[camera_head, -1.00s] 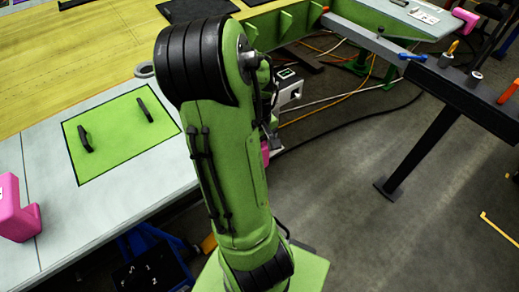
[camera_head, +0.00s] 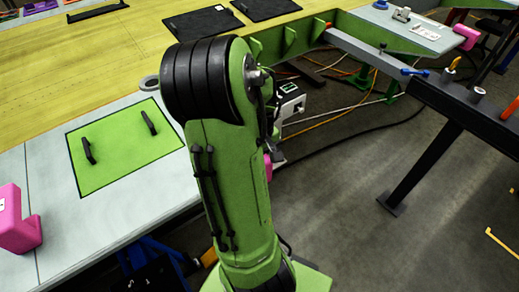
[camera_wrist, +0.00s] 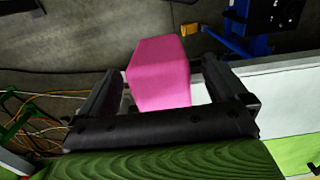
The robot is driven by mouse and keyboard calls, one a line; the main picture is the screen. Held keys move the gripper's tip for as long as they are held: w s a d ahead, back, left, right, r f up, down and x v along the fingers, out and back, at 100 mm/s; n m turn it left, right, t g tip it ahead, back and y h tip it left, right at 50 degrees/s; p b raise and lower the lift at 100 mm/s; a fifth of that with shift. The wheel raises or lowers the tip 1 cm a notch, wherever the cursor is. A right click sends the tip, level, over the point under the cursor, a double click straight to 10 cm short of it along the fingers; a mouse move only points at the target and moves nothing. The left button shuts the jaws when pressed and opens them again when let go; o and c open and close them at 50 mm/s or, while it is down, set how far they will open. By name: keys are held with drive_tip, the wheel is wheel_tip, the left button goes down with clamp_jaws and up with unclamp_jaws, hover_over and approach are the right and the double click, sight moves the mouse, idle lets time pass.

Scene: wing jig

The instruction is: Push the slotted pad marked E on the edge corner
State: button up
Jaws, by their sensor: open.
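In the wrist view, a pink pad (camera_wrist: 160,78) lies between the two dark fingers of my gripper (camera_wrist: 163,68). The gripper is open, with a gap beside the pad. A bit of pink (camera_head: 268,167) shows behind my arm in the head view, probably this pad. No letter or slot can be read on it. A light panel edge (camera_wrist: 275,95) runs just right of the gripper in the wrist view; I cannot tell whether the pad touches it. My gripper is hidden behind my arm in the head view.
Another pink pad (camera_head: 16,222) with a white label sits on the light panel at the left. A third pink pad (camera_head: 467,37) is at the far right. A green plate (camera_head: 125,150) with two black handles lies on the panel. A dark beam (camera_head: 470,112) stands at right, above open floor.

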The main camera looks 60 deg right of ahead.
wheel_tip(320, 180, up, 15)
drive_tip(key=p, duration=0.2)
drive_tip(key=shift+w, duration=0.2)
drive_tip(key=shift+d, duration=0.15)
drive_tip(key=w+a+r+n+t, duration=0.1)
drive_tip(key=w+a+n+t, duration=0.15)
drive_tip(key=a, duration=0.75)
drive_tip(key=w+a+r+n+t, duration=0.15)
drive_tip(key=w+a, duration=0.25)
drive_tip(key=a, duration=0.5)
drive_tip(key=s+a+f+n+t, duration=0.1)
drive_tip(key=s+a+t, duration=0.1)
drive_tip(key=a, duration=0.6)
drive_tip(key=shift+s+a+b, duration=0.35)
drive_tip(key=shift+s+a, duration=0.05)
drive_tip(key=shift+s, duration=0.5)
